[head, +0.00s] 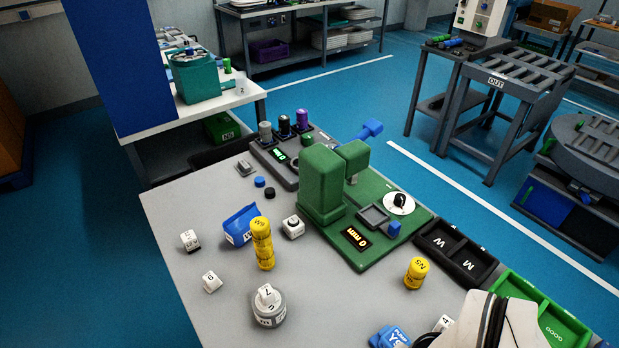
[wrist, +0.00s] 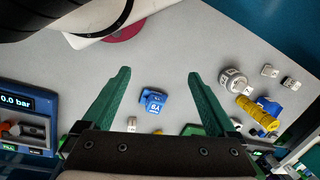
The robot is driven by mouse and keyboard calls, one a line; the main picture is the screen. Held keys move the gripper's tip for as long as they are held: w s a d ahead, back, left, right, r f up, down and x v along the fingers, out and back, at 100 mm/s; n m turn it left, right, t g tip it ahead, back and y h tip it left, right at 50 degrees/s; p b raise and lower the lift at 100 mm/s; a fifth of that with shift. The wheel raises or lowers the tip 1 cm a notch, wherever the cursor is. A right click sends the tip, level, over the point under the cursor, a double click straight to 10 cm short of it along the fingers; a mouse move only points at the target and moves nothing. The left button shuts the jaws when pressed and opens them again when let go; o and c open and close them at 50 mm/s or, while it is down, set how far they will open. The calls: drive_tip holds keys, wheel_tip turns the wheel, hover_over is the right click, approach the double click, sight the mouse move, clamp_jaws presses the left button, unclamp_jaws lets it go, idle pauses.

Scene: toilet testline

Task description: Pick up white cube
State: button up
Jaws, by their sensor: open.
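Several small white cubes with dark markings lie on the grey table. In the head view one is at the left (head: 190,241), one in front of it (head: 211,281), one beside the blue bin (head: 293,227), and one at the bottom edge (head: 443,323), partly hidden by my arm. The wrist view shows two white cubes at the upper right (wrist: 269,71) (wrist: 290,82) and a small white one (wrist: 131,122) near the left finger. My gripper (wrist: 158,76) is open and empty, its green fingers wide apart above the table. A blue piece (wrist: 153,100) lies between the fingers in that view.
A grey-white round piece (head: 268,310) and a yellow stack (head: 263,245) stand left of the green press (head: 323,185). A yellow cylinder (head: 415,273), a black tray (head: 455,255) and a green tray (head: 560,325) are to the right. The table's left front is clear.

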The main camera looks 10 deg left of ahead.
drive_tip(key=w+d+f+n+t+h, duration=0.1)
drive_tip(key=w+d+t, duration=0.15)
drive_tip(key=w, duration=0.45)
drive_tip(key=w+d+f+n+t+h, duration=0.1)
drive_tip(key=w+d+n+h, duration=0.15)
drive_tip(key=w, duration=0.45)
drive_tip(key=w+f+n+t, duration=0.2)
drive_tip(key=w, duration=0.7)
drive_tip(key=n+t+y, duration=0.4)
drive_tip(key=n+y, duration=0.5)
drive_tip(key=y, duration=0.1)
approach(294, 221)
drive_tip(key=shift+g, duration=0.35)
drive_tip(key=x, duration=0.4)
drive_tip(key=shift+w+r, duration=0.15)
drive_tip(key=shift+w, duration=0.1)
drive_tip(key=x, duration=0.6)
drive_tip(key=shift+w+a, duration=0.1)
clamp_jaws()
